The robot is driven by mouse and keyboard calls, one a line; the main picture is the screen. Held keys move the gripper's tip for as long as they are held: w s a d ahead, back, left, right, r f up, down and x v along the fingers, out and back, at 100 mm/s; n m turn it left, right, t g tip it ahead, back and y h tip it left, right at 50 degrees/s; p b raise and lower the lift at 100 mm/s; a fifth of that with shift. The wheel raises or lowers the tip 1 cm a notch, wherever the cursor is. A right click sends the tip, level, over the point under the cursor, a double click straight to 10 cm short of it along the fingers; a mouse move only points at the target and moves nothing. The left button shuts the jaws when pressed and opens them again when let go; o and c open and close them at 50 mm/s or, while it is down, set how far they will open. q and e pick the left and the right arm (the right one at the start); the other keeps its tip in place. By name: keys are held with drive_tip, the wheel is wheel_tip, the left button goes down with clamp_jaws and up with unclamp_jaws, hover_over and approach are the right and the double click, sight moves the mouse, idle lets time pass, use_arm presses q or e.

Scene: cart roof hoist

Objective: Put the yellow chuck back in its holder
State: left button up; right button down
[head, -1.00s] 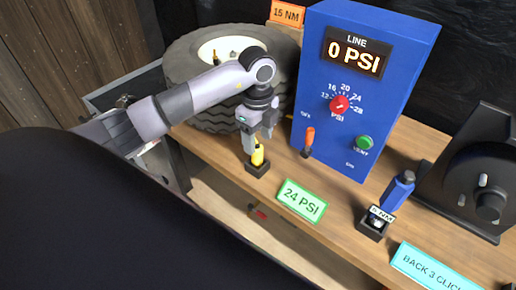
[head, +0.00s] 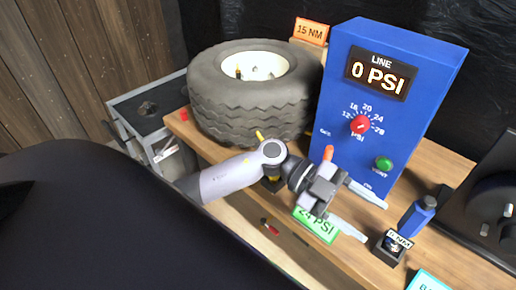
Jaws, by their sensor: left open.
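The yellow chuck (head: 260,135) is mostly hidden behind my left forearm. A bit of yellow shows above the arm, and a little more shows below it just over the black holder (head: 271,187). It appears to stand in that holder, but how well it sits there is hidden. My left gripper (head: 371,219) is open and empty, to the right of the chuck. Its two pale fingers point right, over the green 24 PSI card (head: 316,225) and in front of the blue box. My right gripper is not in view.
A tyre (head: 250,105) lies on the wooden bench behind my left arm. The blue inflator box (head: 385,100) reads 0 PSI, with an orange-tipped tool partly hidden before it. A blue-handled tool (head: 416,215) stands at right beside a 6 NM holder. A grey cart (head: 150,105) is at left.

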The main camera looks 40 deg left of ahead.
use_arm(q)
drive_tip(key=w+a+f+n+t+y, duration=0.1)
drive_tip(key=a+f+n+t+y, duration=0.25)
drive_tip(key=n+t, duration=0.5)
drive_tip(key=w+a+f+n+t+y, duration=0.1)
drive_tip(key=a+f+n+t+y, duration=0.3)
drive_tip(key=n+t, duration=0.45)
drive_tip(key=s+a+f+n+g+y, duration=0.2)
drive_tip(key=s+a+f+g+y, duration=0.1)
drive_tip(key=s+f, duration=0.3)
drive_tip(key=s+a+f+n+g+y, duration=0.3)
drive_tip(key=s+f+g+y, duration=0.1)
drive_tip(key=s+f, duration=0.3)
wheel_tip(320, 180, down, 2)
drive_tip(key=shift+a+f, duration=0.1)
drive_tip(key=shift+a, duration=0.3)
wheel_tip(320, 180, up, 4)
drive_tip(key=p, duration=0.3)
drive_tip(key=shift+f+p, duration=0.1)
drive_tip(key=shift+p, duration=0.2)
